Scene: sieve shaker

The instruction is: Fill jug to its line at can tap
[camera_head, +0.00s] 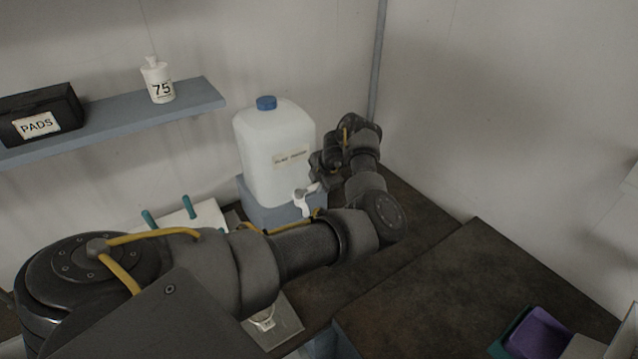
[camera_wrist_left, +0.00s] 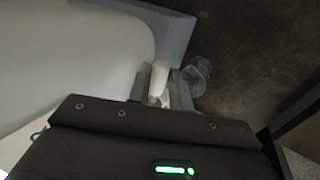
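The white can (camera_head: 272,150) with a blue cap and a label stands on a blue-grey block (camera_head: 262,212) against the back wall. Its white tap (camera_head: 303,203) sticks out low at the front. My left gripper (camera_head: 318,180) is beside the tap, reaching in from the right. In the left wrist view, the white tap handle (camera_wrist_left: 160,78) lies between the fingers (camera_wrist_left: 163,88); whether they press on it is unclear. A clear vessel (camera_wrist_left: 199,74), perhaps the jug, stands beside the fingers. My forearm hides that area in the head view. My right gripper is not in view.
A shelf (camera_head: 120,124) holds a black PADS box (camera_head: 40,112) and a white bottle marked 75 (camera_head: 158,82). A pale plate (camera_head: 285,325) with a small glass-like item lies below my arm.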

